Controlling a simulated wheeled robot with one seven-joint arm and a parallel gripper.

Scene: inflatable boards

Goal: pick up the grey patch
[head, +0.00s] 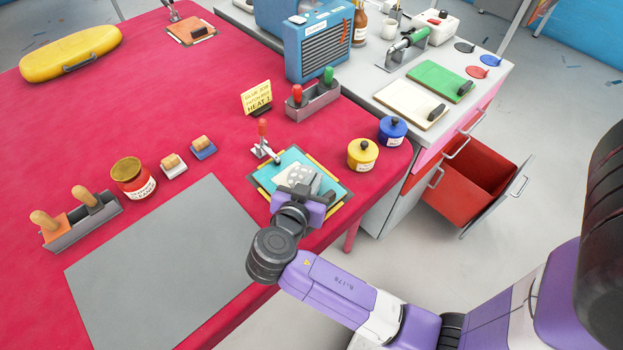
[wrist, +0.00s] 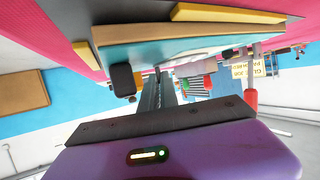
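The teal board (head: 338,196) with yellow edge strips lies near the table's right edge. A pale grey piece with white spots (head: 292,174) lies on it; I cannot tell for sure that this is the grey patch. My gripper (head: 299,189) is at the board's near part, just short of that piece, and hides some of the board. In the wrist view, which is upside down, the fingers of my gripper (wrist: 158,80) look close together, with nothing visible between them. The board (wrist: 190,45) shows edge-on there. A dark block (wrist: 122,80) stands beside the fingers.
A red-handled clamp (head: 263,135) stands at the board's far left corner. Yellow (head: 363,154) and blue (head: 392,130) jars stand to the right. A large grey sheet (head: 165,260) covers the left front. A red drawer (head: 470,175) stands open at the right.

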